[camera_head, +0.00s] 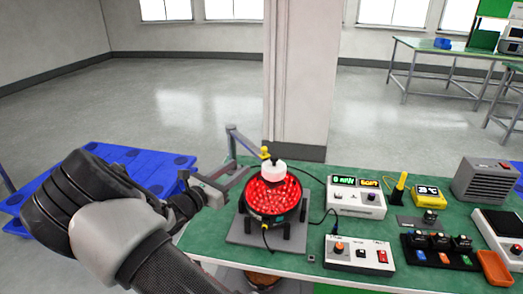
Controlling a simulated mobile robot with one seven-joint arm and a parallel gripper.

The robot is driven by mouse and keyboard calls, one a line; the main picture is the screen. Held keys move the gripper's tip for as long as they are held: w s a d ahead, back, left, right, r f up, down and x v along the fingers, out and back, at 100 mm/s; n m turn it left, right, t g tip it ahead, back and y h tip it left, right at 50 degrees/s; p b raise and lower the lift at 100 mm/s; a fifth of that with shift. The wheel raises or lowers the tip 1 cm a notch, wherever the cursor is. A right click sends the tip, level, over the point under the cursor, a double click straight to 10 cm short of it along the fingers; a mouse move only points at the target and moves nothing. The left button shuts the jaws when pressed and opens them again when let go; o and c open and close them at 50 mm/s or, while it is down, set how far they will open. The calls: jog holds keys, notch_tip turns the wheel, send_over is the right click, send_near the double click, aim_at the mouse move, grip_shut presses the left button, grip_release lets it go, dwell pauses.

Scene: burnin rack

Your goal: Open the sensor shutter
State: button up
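A round red, glowing dish (272,198) full of small bright spots stands on a grey base plate (240,226) on the green bench. A white cap-like part (272,171) with a dark knob sits over its middle, and a small yellow part (265,152) is just behind. I cannot tell which part is the sensor shutter or whether it is open. My arm reaches in from the lower left. My gripper (226,184) is at the left of the dish, close to its rim; contact cannot be made out. Its fingers are small and partly merge with grey parts behind.
A white meter box (356,197) with a lit display and a white control box (358,255) with a red switch stand to the right. Farther right are a yellow meter (428,196), a black switch block (438,250) and an orange tray (494,268). A pillar (303,70) stands behind the bench.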

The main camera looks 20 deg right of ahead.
aim_at(262, 150)
jog(key=x, duration=1.5)
jog(key=shift+d, duration=0.25)
grip_shut()
